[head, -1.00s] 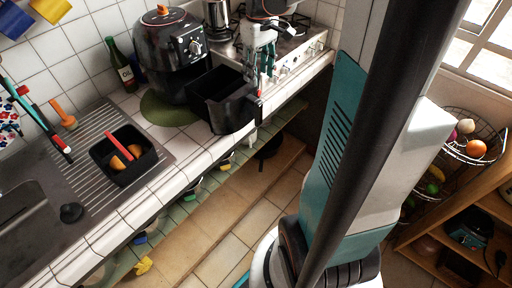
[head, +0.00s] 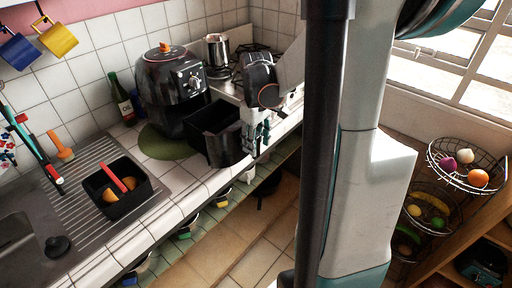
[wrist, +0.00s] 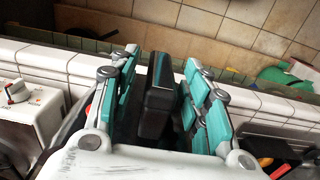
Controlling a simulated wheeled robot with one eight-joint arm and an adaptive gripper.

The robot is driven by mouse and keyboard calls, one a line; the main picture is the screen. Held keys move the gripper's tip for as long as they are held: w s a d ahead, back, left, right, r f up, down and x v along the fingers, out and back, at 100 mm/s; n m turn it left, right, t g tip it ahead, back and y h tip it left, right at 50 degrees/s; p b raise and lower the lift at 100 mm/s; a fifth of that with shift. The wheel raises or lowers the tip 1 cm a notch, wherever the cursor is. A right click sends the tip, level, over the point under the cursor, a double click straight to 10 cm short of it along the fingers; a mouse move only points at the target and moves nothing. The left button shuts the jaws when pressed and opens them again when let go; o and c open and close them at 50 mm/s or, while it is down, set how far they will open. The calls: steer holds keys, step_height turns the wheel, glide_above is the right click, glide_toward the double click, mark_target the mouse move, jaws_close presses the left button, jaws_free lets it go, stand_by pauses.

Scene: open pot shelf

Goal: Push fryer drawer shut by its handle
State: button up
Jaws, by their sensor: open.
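The black air fryer (head: 172,88) stands on the tiled counter. Its black drawer (head: 208,122) is pulled well out toward the counter's front edge. My gripper (head: 257,140) is at the outer front end of the drawer and hides most of the handle in the head view. In the wrist view a dark handle (wrist: 159,98) lies between the two teal fingers of my gripper (wrist: 162,72). The fingers are open on either side of it, with a gap visible at the right; contact at the left is unclear.
A steel pot (head: 216,52) stands on the stove behind the gripper. A green bottle (head: 122,98) is left of the fryer. A black bin (head: 116,188) sits on the drainboard. Wire fruit baskets (head: 468,160) hang at the right. The counter edge runs below the drawer.

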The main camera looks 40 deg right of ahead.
mark_target(213, 119)
steer(key=shift+f, duration=0.6)
jaws_close()
steer(key=w, duration=0.6)
steer(key=w+a, duration=0.1)
steer(key=w, duration=1.3)
steer(key=shift+a+p, duration=0.3)
steer(key=shift+p, duration=0.05)
jaws_free()
